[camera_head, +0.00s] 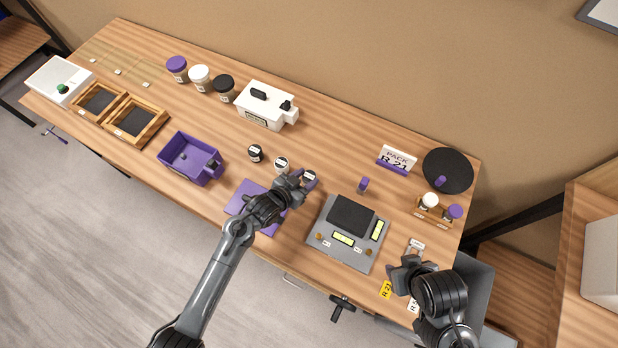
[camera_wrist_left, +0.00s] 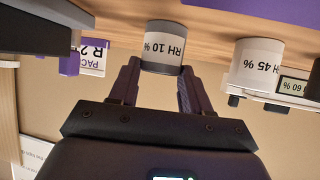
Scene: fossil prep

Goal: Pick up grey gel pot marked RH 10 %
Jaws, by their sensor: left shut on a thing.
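The grey gel pot marked RH 10 % (camera_wrist_left: 164,47) sits between the fingertips of my left gripper (camera_wrist_left: 160,80) in the left wrist view, where the picture is upside down. My left gripper is shut on the pot. In the head view the pot (camera_head: 310,176) is partly hidden by my left gripper (camera_head: 302,182), at the right end of a row of small pots. I cannot tell whether it still touches the table. My right gripper (camera_head: 408,264) is over the right end of the table, and its jaws do not show clearly.
A white pot marked RH 45 % (camera_wrist_left: 256,65) stands close beside, also in the head view (camera_head: 281,163), with a dark pot (camera_head: 255,153) farther left. A purple mat (camera_head: 242,198) lies under my left arm. A grey scale (camera_head: 325,246) stands to the right.

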